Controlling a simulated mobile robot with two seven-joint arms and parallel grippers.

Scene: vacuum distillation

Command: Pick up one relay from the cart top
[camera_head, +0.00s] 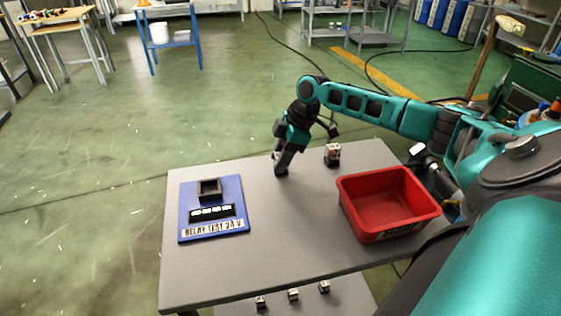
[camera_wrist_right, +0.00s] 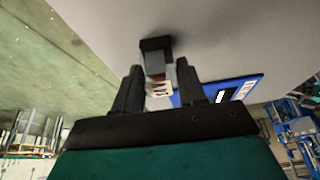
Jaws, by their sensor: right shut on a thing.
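My right gripper (camera_head: 281,169) is low over the back of the grey cart top (camera_head: 290,225). In the right wrist view its two dark fingers (camera_wrist_right: 158,72) are shut on a relay (camera_wrist_right: 156,62) with a dark end and a white label. I cannot tell whether this relay touches the cart top. In the head view the gripper mostly hides it. Another relay (camera_head: 332,154) stands on the cart top to the right of the gripper. My left gripper is not in view.
A blue relay test board (camera_head: 240,208) with a dark socket lies at the cart's left; it also shows in the wrist view (camera_wrist_right: 245,84). A red bin (camera_head: 385,203) stands at the right. Three small relays (camera_head: 293,295) sit on the lower shelf. The cart's middle is clear.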

